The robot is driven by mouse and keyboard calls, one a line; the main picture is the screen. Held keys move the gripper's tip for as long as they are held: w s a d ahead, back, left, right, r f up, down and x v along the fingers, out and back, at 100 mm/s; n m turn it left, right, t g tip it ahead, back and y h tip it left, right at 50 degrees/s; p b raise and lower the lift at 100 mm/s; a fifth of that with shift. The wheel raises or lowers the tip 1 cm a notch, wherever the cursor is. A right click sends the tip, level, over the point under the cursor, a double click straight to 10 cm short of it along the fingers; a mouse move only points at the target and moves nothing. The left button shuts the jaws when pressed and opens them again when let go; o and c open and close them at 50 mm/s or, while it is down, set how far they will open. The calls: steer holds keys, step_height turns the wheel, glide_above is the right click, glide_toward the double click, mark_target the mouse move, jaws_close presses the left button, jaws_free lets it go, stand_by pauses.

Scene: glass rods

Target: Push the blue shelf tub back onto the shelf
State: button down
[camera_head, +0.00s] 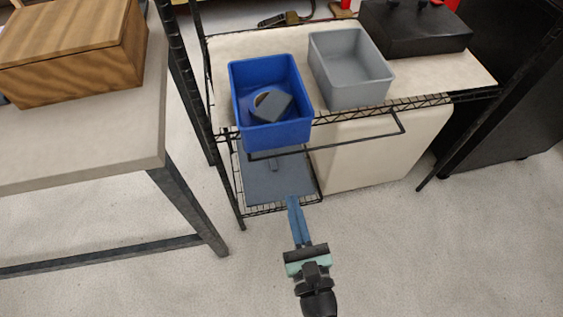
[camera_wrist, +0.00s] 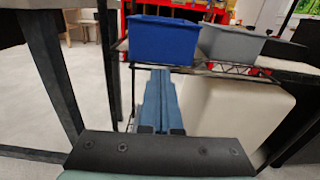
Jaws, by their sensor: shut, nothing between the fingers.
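The blue shelf tub (camera_head: 283,135) stands upright at the left of the wire shelf (camera_head: 405,104), and its near end juts out past the shelf's front edge. A dark item with a round tan-rimmed part lies inside it. In the wrist view the tub's front wall (camera_wrist: 162,42) shows ahead of and above the fingers. My gripper (camera_head: 292,201) is shut and empty, in front of the shelf and below the tub. Its blue fingers also show in the wrist view (camera_wrist: 160,75), pointing toward the tub and apart from it.
A grey tub (camera_head: 352,92) stands close to the right of the blue tub. A black box (camera_head: 415,45) sits farther back right. A wire bar (camera_head: 355,139) runs in front of the shelf edge. A table (camera_head: 85,160) with a wooden box (camera_head: 75,52) stands at left.

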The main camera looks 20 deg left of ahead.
mark_target(276, 139)
steer(key=x, duration=1.4)
steer(key=shift+f+b, duration=0.1)
steer(key=shift+b, duration=0.3)
steer(key=b+x, duration=0.2)
steer(key=x, duration=0.5)
steer(key=shift+a+f, duration=0.15)
steer(key=shift+f, duration=0.05)
steer(key=shift+w+a+r, duration=0.1)
steer(key=shift+w+a, duration=0.25)
steer(key=shift+w, duration=0.15)
